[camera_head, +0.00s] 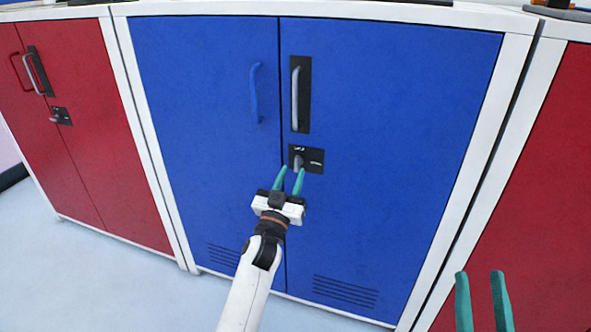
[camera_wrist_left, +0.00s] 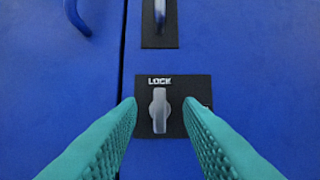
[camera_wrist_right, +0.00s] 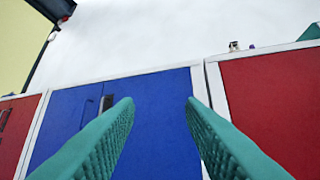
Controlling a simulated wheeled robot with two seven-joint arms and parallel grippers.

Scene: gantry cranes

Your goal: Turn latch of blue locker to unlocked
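The blue locker (camera_head: 390,90) stands in the middle of the head view with both doors closed. Its latch (camera_head: 298,161) is a grey knob on a black plate on the right door, below the grey handle (camera_head: 296,98). In the left wrist view the latch knob (camera_wrist_left: 159,110) stands upright under the word LOCK. My left gripper (camera_head: 290,171) is open in front of the latch, its teal fingers (camera_wrist_left: 160,108) on either side of the knob with gaps, not visibly touching it. My right gripper (camera_head: 482,276) is open and empty at the lower right, away from the locker's latch.
A blue handle (camera_head: 256,93) sits on the locker's left door. Red lockers stand on the left (camera_head: 85,130) and right (camera_head: 545,190). The pale floor (camera_head: 110,275) in front is clear at the left.

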